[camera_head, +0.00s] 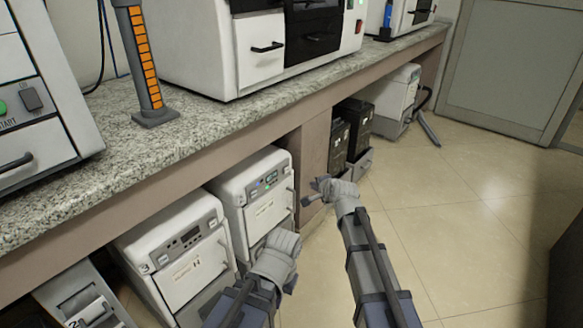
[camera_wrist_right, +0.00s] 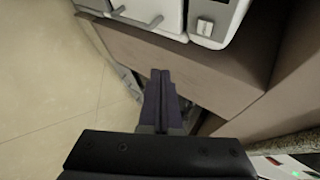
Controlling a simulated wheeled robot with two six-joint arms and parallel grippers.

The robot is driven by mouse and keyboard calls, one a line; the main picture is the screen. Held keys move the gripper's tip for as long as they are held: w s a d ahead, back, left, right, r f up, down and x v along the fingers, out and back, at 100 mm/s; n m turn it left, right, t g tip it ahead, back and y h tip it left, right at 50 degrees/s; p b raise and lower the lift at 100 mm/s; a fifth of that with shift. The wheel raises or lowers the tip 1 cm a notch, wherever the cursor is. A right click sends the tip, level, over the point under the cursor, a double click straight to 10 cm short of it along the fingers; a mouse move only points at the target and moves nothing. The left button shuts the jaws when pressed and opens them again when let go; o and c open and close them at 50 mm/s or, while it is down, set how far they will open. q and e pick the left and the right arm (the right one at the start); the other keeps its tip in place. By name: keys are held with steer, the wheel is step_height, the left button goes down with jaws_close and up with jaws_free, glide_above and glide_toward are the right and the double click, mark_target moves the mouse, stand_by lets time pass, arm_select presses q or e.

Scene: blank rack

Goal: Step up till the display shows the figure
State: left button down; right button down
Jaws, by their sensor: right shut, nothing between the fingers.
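A white unit under the counter (camera_head: 262,212) has a small front panel (camera_head: 265,183) with a dark display and small buttons, one green. Its figure is too small to read. My right gripper (camera_head: 306,200) is shut and empty, just right of this unit's front and apart from it. Its closed fingers also show in the right wrist view (camera_wrist_right: 160,76), where a strip of a white panel with a green light (camera_wrist_right: 292,172) shows at the lower right corner. My left wrist (camera_head: 278,258) is low in front of the unit; its fingers are hidden.
A similar unit marked 3 (camera_head: 178,262) stands to the left, with its own dark display. The granite counter (camera_head: 120,150) overhangs both, and a brown support panel (camera_head: 314,155) stands to the right. Dark boxes (camera_head: 353,128) are beyond. The tiled floor (camera_head: 470,210) is clear.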

steer(key=shift+w+d+r, duration=0.1)
stand_by(0.3)
glide_toward(288, 172)
steer(key=shift+w+f, duration=0.9)
steer(key=shift+w, duration=0.15)
steer(key=shift+w+f, duration=0.85)
steer(key=shift+w, duration=0.15)
steer(key=shift+w+a, duration=0.1)
steer(key=shift+a, duration=0.15)
stand_by(0.4)
steer(key=shift+w+a, duration=0.15)
steer(key=shift+a, duration=0.1)
steer(key=shift+w+a, duration=0.25)
steer(key=shift+a, duration=0.1)
stand_by(0.8)
steer(key=shift+s+d, duration=0.5)
steer(key=shift+d, duration=0.2)
